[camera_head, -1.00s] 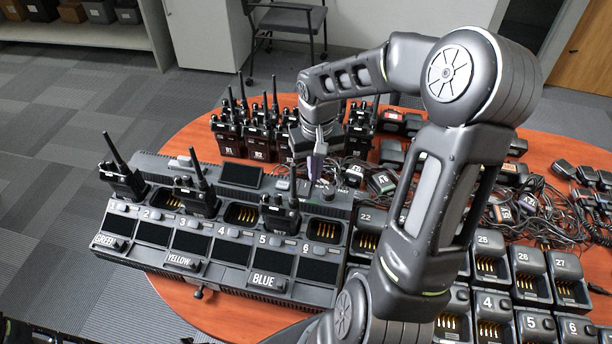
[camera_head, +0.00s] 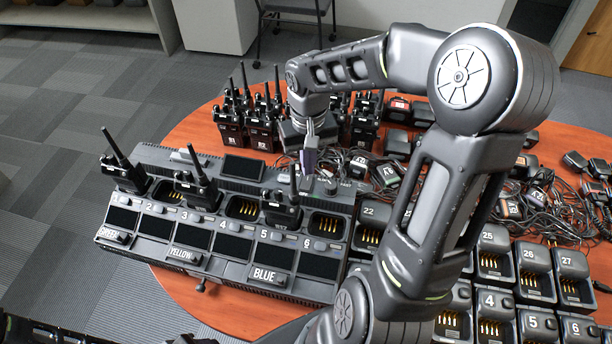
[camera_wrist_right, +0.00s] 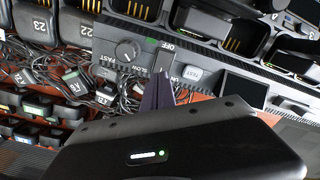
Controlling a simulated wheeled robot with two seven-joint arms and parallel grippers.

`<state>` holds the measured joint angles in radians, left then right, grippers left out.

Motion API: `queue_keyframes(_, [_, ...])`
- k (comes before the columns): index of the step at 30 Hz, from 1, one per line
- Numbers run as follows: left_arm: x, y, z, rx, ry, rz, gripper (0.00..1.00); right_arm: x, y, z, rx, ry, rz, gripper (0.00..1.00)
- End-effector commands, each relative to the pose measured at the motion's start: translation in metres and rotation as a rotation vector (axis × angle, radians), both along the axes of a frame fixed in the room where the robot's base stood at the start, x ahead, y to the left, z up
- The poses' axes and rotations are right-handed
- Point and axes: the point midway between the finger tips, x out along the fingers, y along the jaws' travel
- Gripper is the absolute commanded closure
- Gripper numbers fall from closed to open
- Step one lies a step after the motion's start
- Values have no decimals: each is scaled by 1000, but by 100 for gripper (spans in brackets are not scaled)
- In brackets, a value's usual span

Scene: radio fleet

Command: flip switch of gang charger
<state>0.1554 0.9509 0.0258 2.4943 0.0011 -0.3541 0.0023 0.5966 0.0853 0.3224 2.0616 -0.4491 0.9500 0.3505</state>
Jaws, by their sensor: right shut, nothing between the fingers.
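The gang charger (camera_head: 225,262) is a long dark grey unit on the round table, with numbered bays, a small screen and a control strip at its back edge. My right gripper (camera_head: 308,172) is shut and empty, pointing down at that strip. In the right wrist view, the purple-grey fingertips (camera_wrist_right: 160,80) are at the switch area (camera_wrist_right: 165,60) beside the OFF label. A round knob (camera_wrist_right: 127,50) lies left of them. The fingers partly cover the switch, so I cannot tell its position or whether they touch it. My left gripper is not in view.
Radios stand in some charger bays (camera_head: 198,188), and more radios (camera_head: 232,127) stand behind. Tangled cables (camera_head: 500,210) lie right of the charger. Single charging cups (camera_head: 535,285) fill the table's right front. The orange tabletop (camera_head: 190,128) is bare at the left back.

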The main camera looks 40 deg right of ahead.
Motion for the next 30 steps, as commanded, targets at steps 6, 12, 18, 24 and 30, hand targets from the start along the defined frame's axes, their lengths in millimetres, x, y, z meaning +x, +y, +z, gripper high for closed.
queue_keyframes(6, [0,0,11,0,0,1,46,1,2,17,-4,-2,1,100])
queue_keyframes(12, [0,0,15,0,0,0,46,0,1,21,-3,-1,0,100])
queue_keyframes(18, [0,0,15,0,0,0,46,0,0,22,-2,0,0,100])
queue_keyframes(24, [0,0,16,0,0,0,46,0,0,22,-2,0,0,100])
queue_keyframes(30, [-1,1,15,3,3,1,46,0,0,22,-2,0,0,100])
